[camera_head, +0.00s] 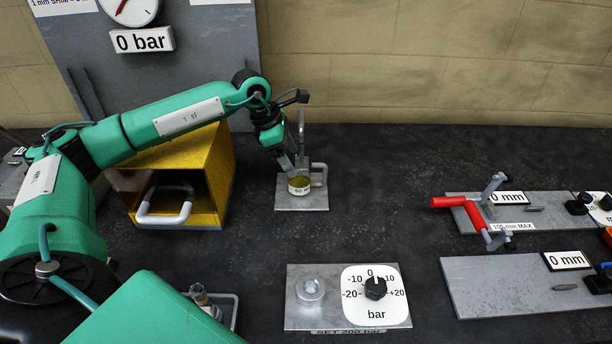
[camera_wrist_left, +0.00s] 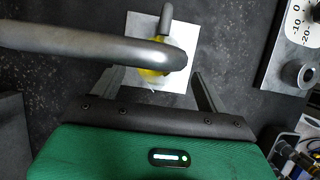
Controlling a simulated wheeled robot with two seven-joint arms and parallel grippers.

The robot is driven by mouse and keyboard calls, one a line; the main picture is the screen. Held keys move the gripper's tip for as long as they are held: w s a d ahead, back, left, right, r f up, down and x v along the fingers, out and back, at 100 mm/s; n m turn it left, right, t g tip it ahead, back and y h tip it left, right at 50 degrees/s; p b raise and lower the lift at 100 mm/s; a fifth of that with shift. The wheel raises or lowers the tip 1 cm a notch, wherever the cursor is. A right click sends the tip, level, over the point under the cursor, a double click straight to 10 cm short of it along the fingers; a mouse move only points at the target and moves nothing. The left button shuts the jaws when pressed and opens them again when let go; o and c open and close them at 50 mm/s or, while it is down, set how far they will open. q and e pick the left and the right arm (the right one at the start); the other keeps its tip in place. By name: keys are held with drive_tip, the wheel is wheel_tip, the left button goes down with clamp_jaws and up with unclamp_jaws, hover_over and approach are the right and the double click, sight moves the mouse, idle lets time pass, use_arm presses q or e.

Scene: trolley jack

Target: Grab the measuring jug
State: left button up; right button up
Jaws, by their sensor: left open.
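The measuring jug (camera_head: 299,186) is a small cup with a pale marked band and yellowish contents. It stands on a light metal plate (camera_head: 312,204), with a grey handle on its right. My left gripper (camera_head: 293,168) is open and points down at the jug, very close to its rim. In the left wrist view the yellow of the jug (camera_wrist_left: 152,76) shows between the two fingers (camera_wrist_left: 155,90), partly hidden by a grey curved bar. I cannot tell whether the fingers touch the jug. My right gripper is not in view.
A yellow open box (camera_head: 215,170) with a pale handle stands left of the jug. In front is a plate with a bar dial (camera_head: 375,288). Plates with a red lever (camera_head: 455,203) lie at the right. The bench between is clear.

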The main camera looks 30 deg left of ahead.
sight(299, 166)
use_arm(q)
drive_tip(key=x, duration=0.1)
drive_tip(key=p+x, duration=0.1)
drive_tip(key=x, duration=0.1)
drive_tip(key=p+x, duration=0.1)
drive_tip(key=x, duration=0.1)
drive_tip(key=shift+w+d+r, duration=0.1)
drive_tip(key=shift+w+r, duration=0.05)
drive_tip(key=shift+w, duration=0.1)
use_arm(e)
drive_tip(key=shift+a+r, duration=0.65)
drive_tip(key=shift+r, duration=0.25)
use_arm(q)
drive_tip(key=shift+c, duration=0.9)
drive_tip(key=c, duration=1.1)
drive_tip(key=shift+o, duration=0.2)
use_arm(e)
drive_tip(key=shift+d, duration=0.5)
use_arm(q)
drive_tip(key=shift+r, duration=0.2)
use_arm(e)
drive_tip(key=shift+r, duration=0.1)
